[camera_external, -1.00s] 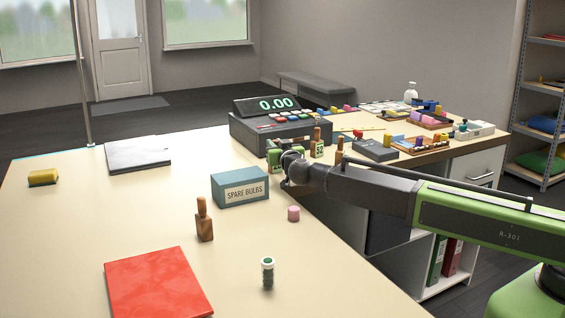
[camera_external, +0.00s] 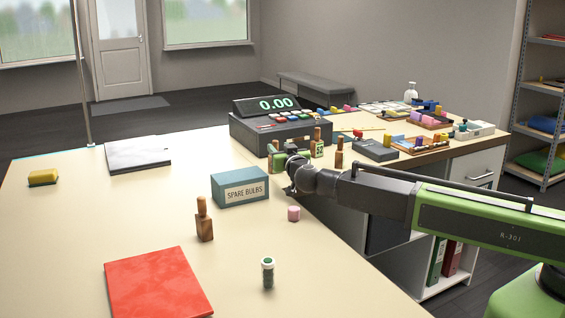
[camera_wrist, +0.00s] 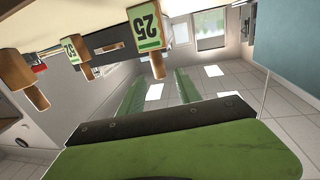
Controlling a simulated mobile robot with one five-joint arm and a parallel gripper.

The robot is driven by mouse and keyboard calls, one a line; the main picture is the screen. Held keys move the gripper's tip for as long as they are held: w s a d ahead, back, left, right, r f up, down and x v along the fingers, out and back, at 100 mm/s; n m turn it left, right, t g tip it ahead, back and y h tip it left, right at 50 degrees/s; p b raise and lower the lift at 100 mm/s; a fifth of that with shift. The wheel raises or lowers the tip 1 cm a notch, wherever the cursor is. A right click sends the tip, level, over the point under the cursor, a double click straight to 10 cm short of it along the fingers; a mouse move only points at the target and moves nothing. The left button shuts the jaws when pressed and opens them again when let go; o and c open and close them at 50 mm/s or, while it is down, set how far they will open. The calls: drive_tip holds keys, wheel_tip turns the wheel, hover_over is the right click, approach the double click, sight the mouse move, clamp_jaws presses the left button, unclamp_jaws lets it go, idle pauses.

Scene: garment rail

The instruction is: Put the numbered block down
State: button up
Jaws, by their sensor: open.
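In the wrist view, which is upside down, a wooden block with a green-edged "25" label (camera_wrist: 147,25) stands on the counter, its handle pointing to the picture's bottom. My gripper (camera_wrist: 158,80) is open, its green fingers apart on either side of the handle's end and not closed on it. In the external view my gripper (camera_external: 284,162) is beside the register and partly hides this block. A second block with a "50" label (camera_wrist: 72,50) stands to the left in the wrist view; it also shows in the external view (camera_external: 316,150).
A third wooden block (camera_external: 339,154) stands to the right. The cash register (camera_external: 280,130) is behind. A wooden stamp-like block (camera_external: 204,222) stands farther left on the open counter.

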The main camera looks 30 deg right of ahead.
drive_tip(key=s+a, duration=0.1)
drive_tip(key=s, duration=0.6)
wheel_tip(320, 180, up, 5)
drive_tip(key=w+n+y+p, duration=0.25)
drive_tip(key=n+y, duration=0.25)
drive_tip(key=y, duration=0.3)
drive_tip(key=s+d+f+n+g+p, duration=0.1)
drive_tip(key=s+d+f+g+p, duration=0.1)
drive_tip(key=s+d+f+g, duration=0.35)
drive_tip(key=s+d+f+n+g+p, duration=0.2)
drive_tip(key=s+d+f+g, duration=0.15)
drive_tip(key=d+f, duration=0.4)
drive_tip(key=s+d+f+m+g+h, duration=0.2)
drive_tip(key=s+d+f+m+g, duration=0.1)
drive_tip(key=s+d, duration=0.4)
drive_tip(key=s+d+f+m+g+h+p, duration=0.1)
drive_tip(key=s+d+f+m+g+h, duration=0.2)
drive_tip(key=d, duration=1)
drive_tip(key=s+f+g, duration=0.2)
drive_tip(key=s, duration=0.3)
drive_tip(key=shift+s+g, duration=0.3)
drive_tip(key=shift+g, duration=0.1)
